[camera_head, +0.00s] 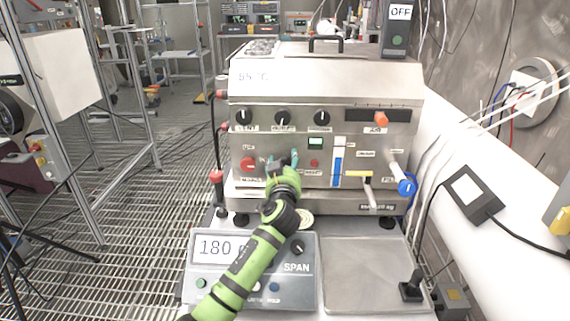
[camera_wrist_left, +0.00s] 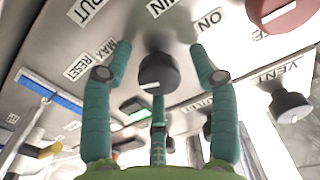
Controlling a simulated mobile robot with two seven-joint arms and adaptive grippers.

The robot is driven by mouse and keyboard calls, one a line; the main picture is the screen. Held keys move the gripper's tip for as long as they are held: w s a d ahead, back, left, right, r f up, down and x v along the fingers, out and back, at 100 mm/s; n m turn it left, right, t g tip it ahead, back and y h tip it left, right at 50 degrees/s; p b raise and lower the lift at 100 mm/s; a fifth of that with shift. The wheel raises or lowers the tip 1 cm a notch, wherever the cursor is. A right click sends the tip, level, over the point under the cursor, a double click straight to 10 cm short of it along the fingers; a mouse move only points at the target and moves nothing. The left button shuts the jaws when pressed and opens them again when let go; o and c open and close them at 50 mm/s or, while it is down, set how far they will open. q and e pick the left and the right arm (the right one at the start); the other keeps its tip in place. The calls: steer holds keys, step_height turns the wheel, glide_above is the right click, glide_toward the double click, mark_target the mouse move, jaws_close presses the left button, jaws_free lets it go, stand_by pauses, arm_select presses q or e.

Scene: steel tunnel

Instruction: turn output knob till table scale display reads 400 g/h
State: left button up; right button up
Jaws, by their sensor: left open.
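The table scale display (camera_head: 215,248) sits at the front left of the scale and reads 180; its unit is partly covered by my left arm. The black output knob (camera_wrist_left: 158,72), with MIN and MAX labels beside it, shows in the left wrist view. My left gripper (camera_wrist_left: 160,68) is open, its teal fingers around the knob with visible gaps at both sides. In the head view my left gripper (camera_head: 283,165) is at the lower front panel of the steel machine (camera_head: 320,80) and hides the knob. My right gripper is not in view.
A red knob (camera_head: 248,163) is left of my gripper. Black knobs (camera_head: 282,118) line the panel above. A yellow-handled valve (camera_head: 358,174) and a blue knob (camera_head: 407,187) are at right. The scale's steel plate (camera_head: 372,275) is bare in front, with a small black switch (camera_head: 411,290).

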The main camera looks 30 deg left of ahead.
arm_select(q)
steer(key=c, duration=1.1)
steer(key=shift+r, duration=0.1)
steer(key=shift+c, duration=0.2)
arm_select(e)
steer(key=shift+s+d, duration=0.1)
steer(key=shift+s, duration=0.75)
arm_select(q)
steer(key=m+p, duration=0.2)
steer(key=m, duration=0.4)
steer(key=shift+r, duration=0.2)
steer(key=m+p, duration=0.2)
steer(key=m, duration=0.4)
steer(key=m+p, duration=0.3)
steer(key=m, duration=0.3)
steer(key=shift+m, duration=0.3)
steer(key=m+p, duration=0.2)
steer(key=m, duration=0.3)
steer(key=shift+f+p, duration=0.1)
steer(key=shift+p, duration=0.3)
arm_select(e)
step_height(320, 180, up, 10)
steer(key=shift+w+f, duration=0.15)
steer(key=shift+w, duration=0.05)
arm_select(q)
steer(key=shift+m, duration=0.3)
